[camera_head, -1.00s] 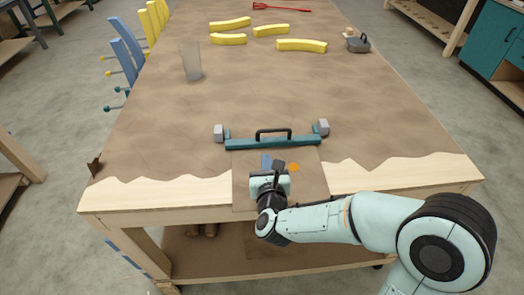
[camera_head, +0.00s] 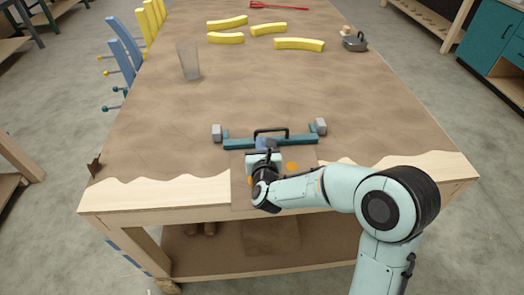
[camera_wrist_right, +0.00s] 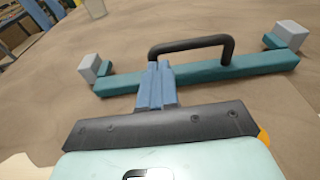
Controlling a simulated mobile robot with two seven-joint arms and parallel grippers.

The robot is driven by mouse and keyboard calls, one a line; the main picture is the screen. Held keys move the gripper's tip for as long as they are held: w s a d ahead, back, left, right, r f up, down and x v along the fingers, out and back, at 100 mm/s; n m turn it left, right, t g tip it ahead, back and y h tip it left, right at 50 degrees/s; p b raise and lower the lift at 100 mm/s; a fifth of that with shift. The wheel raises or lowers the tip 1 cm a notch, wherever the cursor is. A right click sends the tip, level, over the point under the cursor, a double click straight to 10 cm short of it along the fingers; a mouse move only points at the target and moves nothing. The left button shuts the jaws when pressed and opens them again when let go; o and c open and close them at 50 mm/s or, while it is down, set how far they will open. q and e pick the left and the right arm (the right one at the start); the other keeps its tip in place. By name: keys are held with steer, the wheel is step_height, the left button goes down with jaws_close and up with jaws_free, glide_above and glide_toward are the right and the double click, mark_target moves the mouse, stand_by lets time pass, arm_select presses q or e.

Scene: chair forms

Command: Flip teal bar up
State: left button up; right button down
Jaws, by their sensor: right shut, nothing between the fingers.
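The teal bar (camera_head: 232,143) lies across the near part of the table, with a black handle (camera_head: 271,130) arching over its middle. Grey blocks sit at its left end (camera_head: 216,132) and right end (camera_head: 320,125). In the right wrist view the teal bar (camera_wrist_right: 215,74) and black handle (camera_wrist_right: 190,44) are close ahead. My right gripper (camera_head: 265,144) is shut and empty, its blue fingers (camera_wrist_right: 157,84) together. The fingertips overlap the bar just below the handle in view; whether they touch it I cannot tell. My left gripper is not in view.
Several yellow curved pieces (camera_head: 300,44), a clear cup (camera_head: 189,62), a grey lidded pot (camera_head: 355,42) and a red tool (camera_head: 278,6) stand farther back on the table (camera_head: 330,85). An orange spot (camera_head: 292,166) shows beside my gripper. The middle of the table is clear.

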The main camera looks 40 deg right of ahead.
steer(key=shift+x, duration=0.75)
steer(key=shift+r, duration=0.15)
